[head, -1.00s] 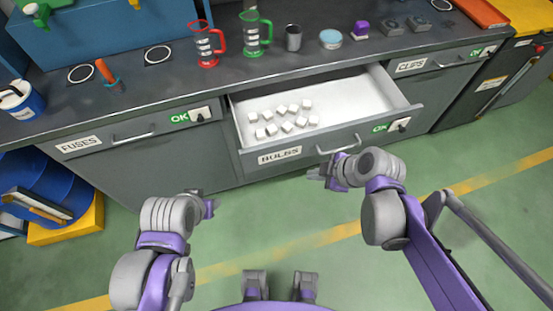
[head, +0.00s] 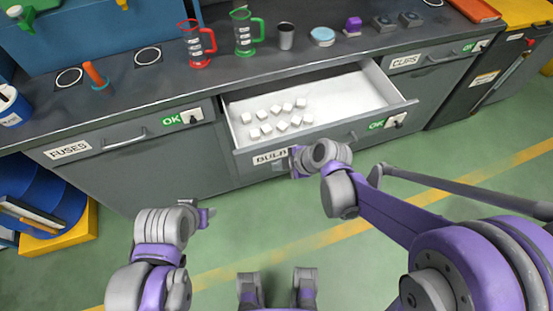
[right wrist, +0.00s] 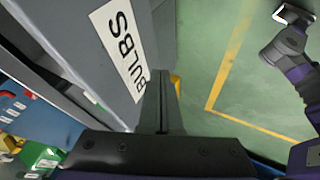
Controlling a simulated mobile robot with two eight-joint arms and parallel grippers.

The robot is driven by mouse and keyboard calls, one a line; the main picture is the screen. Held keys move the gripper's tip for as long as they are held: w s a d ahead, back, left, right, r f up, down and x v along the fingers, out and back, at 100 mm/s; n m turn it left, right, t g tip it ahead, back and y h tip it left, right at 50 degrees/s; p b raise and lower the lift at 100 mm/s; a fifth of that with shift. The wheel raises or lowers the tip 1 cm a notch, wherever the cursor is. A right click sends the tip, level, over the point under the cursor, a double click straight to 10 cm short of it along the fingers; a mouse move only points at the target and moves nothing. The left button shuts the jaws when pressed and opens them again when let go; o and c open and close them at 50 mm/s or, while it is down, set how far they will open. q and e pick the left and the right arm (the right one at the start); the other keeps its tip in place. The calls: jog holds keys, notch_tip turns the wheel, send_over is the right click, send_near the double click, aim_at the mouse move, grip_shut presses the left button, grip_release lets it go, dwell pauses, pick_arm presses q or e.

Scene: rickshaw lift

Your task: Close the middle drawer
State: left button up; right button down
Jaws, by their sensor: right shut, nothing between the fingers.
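The middle drawer, labelled BULBS, stands pulled out from the grey bench; its front (head: 335,137) faces me and its white inside shows. Several small white cubes (head: 275,120) lie in it. My right gripper (head: 293,164) is at the drawer front beside the BULBS label, covering part of the lettering and the handle. In the right wrist view its fingers (right wrist: 161,108) are together and empty, close to the labelled front; I cannot tell if they touch it. My left gripper (head: 206,216) hangs over the floor left of the drawer, apart from it; its jaw opening is unclear.
The FUSES drawer (head: 100,155) on the left and CLIPS drawer (head: 435,70) on the right are shut. A red jug (head: 195,47), a green jug (head: 243,35) and other small items stand on the countertop. The green floor in front is clear.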

jog(key=shift+w+a, duration=0.15)
jog(key=shift+w, duration=0.4)
jog(key=shift+w+a, duration=0.15)
jog(key=shift+w, duration=0.35)
jog(key=shift+w, duration=0.1)
send_over(253, 111)
jog(key=shift+s+d, duration=0.2)
jog(key=shift+s, duration=0.25)
jog(key=shift+w+a, duration=0.1)
jog(key=shift+w, duration=0.15)
jog(key=shift+w+r, duration=0.1)
jog(key=shift+r, duration=0.05)
